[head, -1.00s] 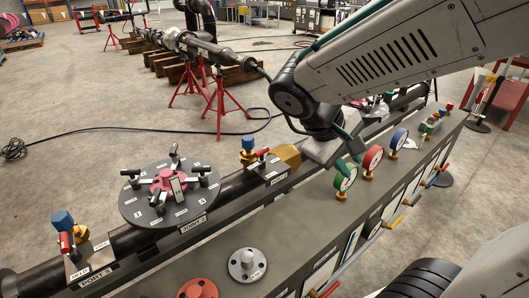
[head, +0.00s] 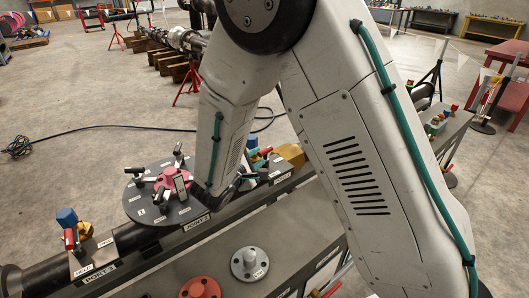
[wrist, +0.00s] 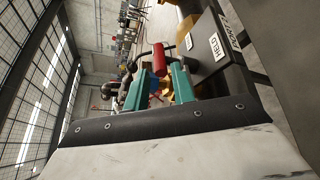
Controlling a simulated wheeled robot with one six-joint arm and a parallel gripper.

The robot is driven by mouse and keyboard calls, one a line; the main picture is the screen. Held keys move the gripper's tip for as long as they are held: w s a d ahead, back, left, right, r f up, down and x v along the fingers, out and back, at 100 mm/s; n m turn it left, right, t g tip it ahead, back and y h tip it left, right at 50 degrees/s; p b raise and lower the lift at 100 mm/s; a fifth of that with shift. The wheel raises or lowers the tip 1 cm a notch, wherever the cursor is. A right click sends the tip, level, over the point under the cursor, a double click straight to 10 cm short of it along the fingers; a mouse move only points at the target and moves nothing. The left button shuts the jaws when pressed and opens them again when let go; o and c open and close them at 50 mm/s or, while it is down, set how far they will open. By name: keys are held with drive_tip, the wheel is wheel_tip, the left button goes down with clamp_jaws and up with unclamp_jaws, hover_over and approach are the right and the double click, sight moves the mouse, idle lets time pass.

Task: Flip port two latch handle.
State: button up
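The port two latch handle is a red grip (wrist: 159,60); it also shows small beside the forearm in the head view (head: 265,151). In the wrist view it stands at the tips of my gripper (wrist: 160,70), between two teal fingers with a gap on each side. My gripper is open. Blue and gold parts (wrist: 155,88) show between the fingers, beyond the handle. A HELD plate (wrist: 215,47) and the port label (wrist: 234,29) lie right of the fingers. In the head view my arm hides most of the gripper and part of the port.
A round dark flange (head: 140,205) with several black clamps and a pink hub (head: 172,180) stands just left of my forearm. Port 3's blue and red latch (head: 68,225) is further left on the black pipe. A grey disc (head: 250,263) and a red disc (head: 200,288) sit in front.

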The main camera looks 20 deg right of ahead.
sight(262, 154)
drive_tip(key=shift+x, duration=2.75)
clamp_jaws()
drive_tip(key=shift+d, duration=0.1)
drive_tip(key=shift+n+t+y, duration=0.3)
drive_tip(key=shift+t+y, duration=0.1)
unclamp_jaws()
